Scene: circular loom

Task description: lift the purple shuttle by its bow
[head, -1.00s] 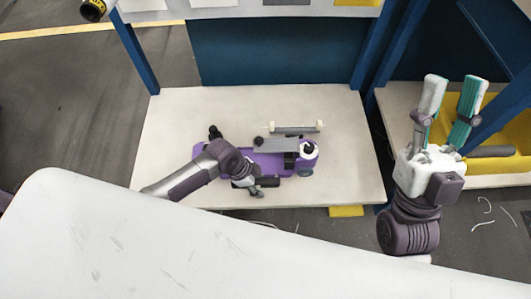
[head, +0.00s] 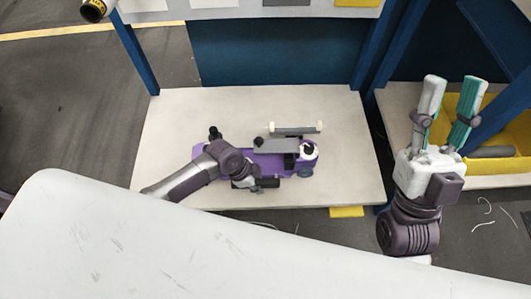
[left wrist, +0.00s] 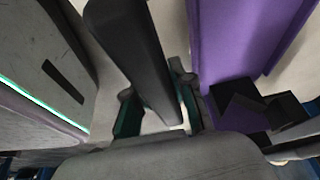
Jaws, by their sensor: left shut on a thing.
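The purple shuttle (head: 211,170) lies along the pale table in the head view, partly hidden under my left wrist. Its bow, a dark bar (head: 270,183), runs along its near side. My left gripper (head: 259,186) reaches down over this bar. In the left wrist view the dark bow (left wrist: 130,50) passes between the teal-padded fingers (left wrist: 158,100), and the purple body (left wrist: 240,40) stands beside it on the right. The gripper is shut on the bow. I cannot tell any gap under the shuttle. My right gripper (head: 450,95) is open and empty, far to the right.
A grey bar with pale ends (head: 296,130) lies just behind the shuttle on the table (head: 340,190). Blue posts (head: 135,55) rise at the table's back corners. A yellow bin (head: 515,130) stands at the right. A white surface (head: 150,240) fills the foreground.

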